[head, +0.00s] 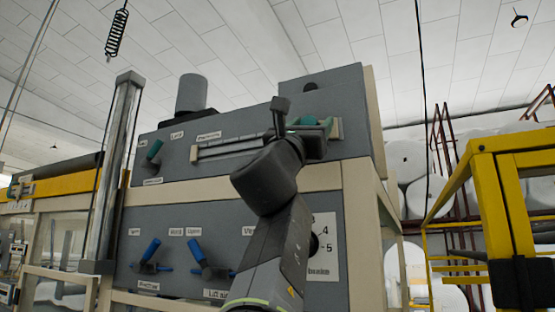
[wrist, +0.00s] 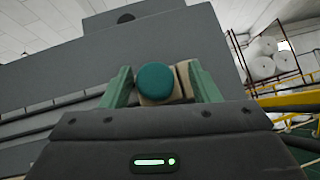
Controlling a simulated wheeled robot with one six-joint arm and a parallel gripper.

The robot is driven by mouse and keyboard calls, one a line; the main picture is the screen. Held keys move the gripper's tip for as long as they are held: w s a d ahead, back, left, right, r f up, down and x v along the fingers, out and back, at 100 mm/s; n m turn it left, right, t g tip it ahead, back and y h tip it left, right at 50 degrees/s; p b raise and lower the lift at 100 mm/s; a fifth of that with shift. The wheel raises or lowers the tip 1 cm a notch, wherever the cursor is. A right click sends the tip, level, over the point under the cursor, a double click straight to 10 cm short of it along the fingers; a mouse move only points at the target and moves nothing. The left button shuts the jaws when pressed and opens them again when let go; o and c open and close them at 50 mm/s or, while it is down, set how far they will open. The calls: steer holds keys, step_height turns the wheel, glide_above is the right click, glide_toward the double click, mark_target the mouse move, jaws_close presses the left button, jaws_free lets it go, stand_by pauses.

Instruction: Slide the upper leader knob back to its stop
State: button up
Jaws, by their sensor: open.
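The upper leader knob (wrist: 155,82) is a round teal knob, centred between my fingers in the wrist view. A beige block shows just behind it and to its right. My gripper (wrist: 158,88) is open, with one green finger on each side of the knob. I cannot tell whether either finger touches it. In the head view the slotted rail (head: 235,147) runs along the upper grey panel, with a beige end piece (head: 337,128) at its right end. My wrist covers part of the rail there. Teal shows beside that end, but I cannot separate knob from fingers.
A teal lever (head: 154,150) sits at the upper panel's left. A chrome column (head: 115,165) stands at the left.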

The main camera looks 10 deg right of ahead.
steer(key=b+v, duration=0.4)
steer(key=v, duration=0.9)
steer(key=shift+s+a+f+b, duration=0.15)
steer(key=shift+b, duration=0.25)
steer(key=p+x, duration=0.5)
steer(key=x, duration=0.9)
steer(key=shift+a, duration=0.35)
steer(key=shift+d, duration=0.1)
